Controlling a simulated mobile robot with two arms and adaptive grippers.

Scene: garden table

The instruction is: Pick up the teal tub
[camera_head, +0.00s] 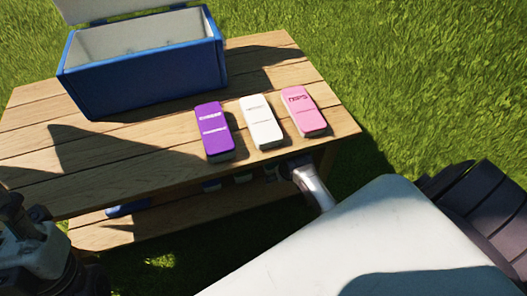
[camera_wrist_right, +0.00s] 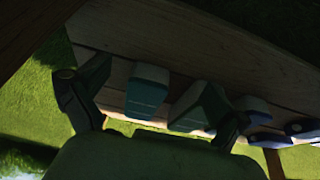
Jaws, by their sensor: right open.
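The teal tub (camera_wrist_right: 147,90), with a pale top, sits on a wooden shelf in the right wrist view. My right gripper (camera_wrist_right: 152,80) is open, its dark fingers to the left and right of the tub. The tub shows in the gap between them, and I cannot tell whether either finger touches it. In the head view my right arm reaches down at the table's front edge, and the tabletop hides most of that gripper. A dark part of my left gripper (camera_head: 28,232) shows at the lower left; its fingers are unclear.
Another pale-topped tub (camera_wrist_right: 188,105) is partly behind the right finger, with blue-and-white items (camera_wrist_right: 256,108) farther right. The lower shelf (camera_head: 180,217) lies under the wooden tabletop (camera_head: 110,160). On top stand a blue cooler (camera_head: 150,78) and purple (camera_head: 213,130), white (camera_head: 261,122) and pink (camera_head: 303,110) packs.

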